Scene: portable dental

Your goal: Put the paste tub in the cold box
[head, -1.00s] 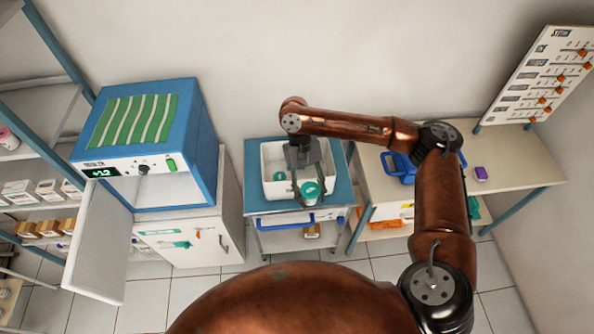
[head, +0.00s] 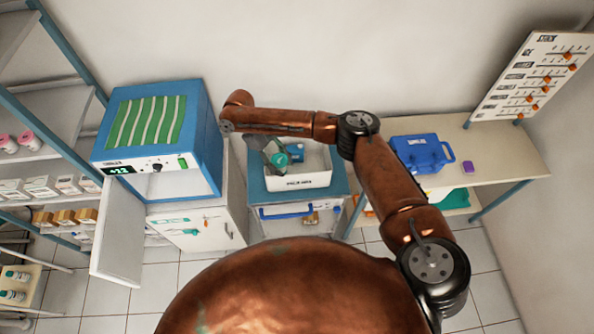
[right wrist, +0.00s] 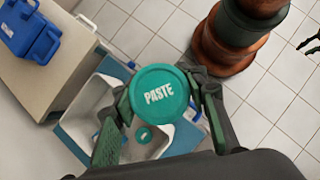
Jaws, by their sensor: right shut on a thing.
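The paste tub (right wrist: 160,95) has a teal lid reading PASTE. My right gripper (head: 271,154) is shut on it, with a finger on either side in the right wrist view. In the head view the tub (head: 279,159) is over the left part of a white bin (head: 300,181), tilted. The cold box (head: 207,148) appears to be the blue cabinet with a striped green top and a lit display, at left. Its white door (head: 117,235) hangs open to the front left; its interior is mostly out of sight. My left gripper is not in view.
Another teal-lidded tub (head: 295,152) is in the bin, on a blue trolley (head: 258,200). A blue case (head: 418,155) and a purple block (head: 468,167) are on the right table (head: 510,160). Shelves with jars (head: 27,138) stand far left. The open door juts into the floor space.

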